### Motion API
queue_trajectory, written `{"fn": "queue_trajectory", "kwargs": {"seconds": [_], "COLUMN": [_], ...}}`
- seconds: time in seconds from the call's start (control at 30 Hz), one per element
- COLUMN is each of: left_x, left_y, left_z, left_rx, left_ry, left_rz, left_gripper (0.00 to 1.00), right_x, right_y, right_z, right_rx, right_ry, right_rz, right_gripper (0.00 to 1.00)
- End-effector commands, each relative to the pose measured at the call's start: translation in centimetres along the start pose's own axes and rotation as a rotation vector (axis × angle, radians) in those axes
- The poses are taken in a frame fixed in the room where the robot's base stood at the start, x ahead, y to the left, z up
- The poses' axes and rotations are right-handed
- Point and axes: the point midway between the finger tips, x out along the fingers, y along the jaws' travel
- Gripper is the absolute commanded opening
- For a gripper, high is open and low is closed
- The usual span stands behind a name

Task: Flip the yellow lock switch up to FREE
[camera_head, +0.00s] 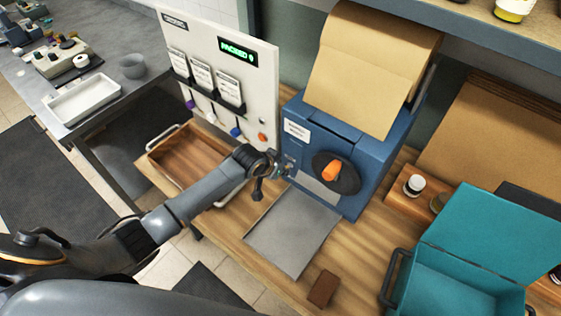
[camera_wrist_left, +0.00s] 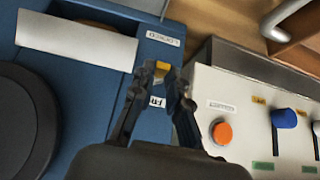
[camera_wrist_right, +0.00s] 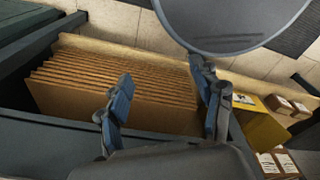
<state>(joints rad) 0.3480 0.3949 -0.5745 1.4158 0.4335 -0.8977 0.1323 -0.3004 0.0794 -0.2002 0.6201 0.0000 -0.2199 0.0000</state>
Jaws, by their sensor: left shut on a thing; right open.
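The blue machine (camera_head: 375,195) stands on the wooden bench, with a dark round dial and orange knob (camera_head: 330,171) on its front. My left gripper (camera_head: 283,170) is at the machine's lower left front corner. In the left wrist view my left gripper (camera_wrist_left: 162,80) is shut on the small yellow lock switch (camera_wrist_left: 161,69), which shows between the fingertips. A LOCKED label (camera_wrist_left: 162,38) and a FREE label (camera_wrist_left: 157,101), partly hidden by a finger, lie on either side of it. The switch's exact tilt is hard to tell. My right gripper (camera_wrist_right: 172,90) is open and empty.
A white panel (camera_head: 262,95) with levers and an orange button stands left of the machine. A grey plate (camera_head: 292,232) lies in front. A teal box (camera_head: 470,245) is at right. Upright brown sheets (camera_wrist_right: 120,85) stand below my right gripper.

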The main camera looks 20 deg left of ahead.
Motion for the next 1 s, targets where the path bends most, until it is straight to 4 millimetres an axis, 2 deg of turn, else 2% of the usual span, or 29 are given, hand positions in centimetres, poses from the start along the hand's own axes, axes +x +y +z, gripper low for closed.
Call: {"fn": "queue_trajectory", "kwargs": {"seconds": [0.03,0.1,0.4,1.0], "left_x": [-0.4,-0.33,-0.24,-0.24], "left_y": [0.04,0.06,0.02,0.02], "left_z": [-0.78,-0.89,-1.38,-1.44], "left_rx": [0.0,0.001,0.0,0.0], "left_ry": [-0.034,-0.087,-0.246,-0.308], "left_rz": [0.0,0.001,0.001,0.0], "left_gripper": [0.0,0.0,0.0,0.0], "right_x": [-0.84,-1.05,-1.19,-1.2], "right_y": [0.01,0.02,0.02,0.04], "right_z": [-0.07,-0.09,-0.1,-0.11], "right_rx": [0.0,0.0,0.0,0.0], "right_ry": [0.0,0.0,0.0,0.0], "right_rz": [0.0,0.0,0.0,0.0], "right_gripper": [0.66,0.66,0.66,0.66]}}
